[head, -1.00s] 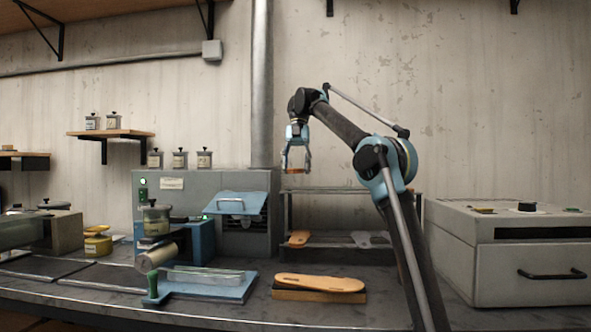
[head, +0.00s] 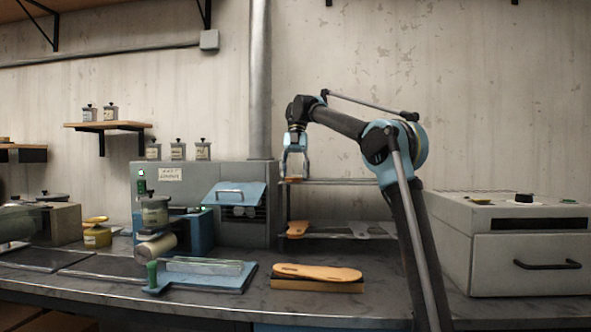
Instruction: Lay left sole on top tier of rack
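My gripper (head: 294,173) is at the left end of the rack's top tier (head: 335,182), pointing down. On the rack's lower tier lie an orange sole (head: 298,228) at left and a grey piece (head: 360,230) at right. Another tan sole (head: 318,272) lies on a wooden block (head: 318,286) on the bench in front.
A grey machine with a blue flap (head: 235,195) stands left of the rack. A grey box with a drawer handle (head: 525,265) stands at right. A blue plate fixture (head: 205,277) sits left of the wooden block. My arm hides the rack's right end.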

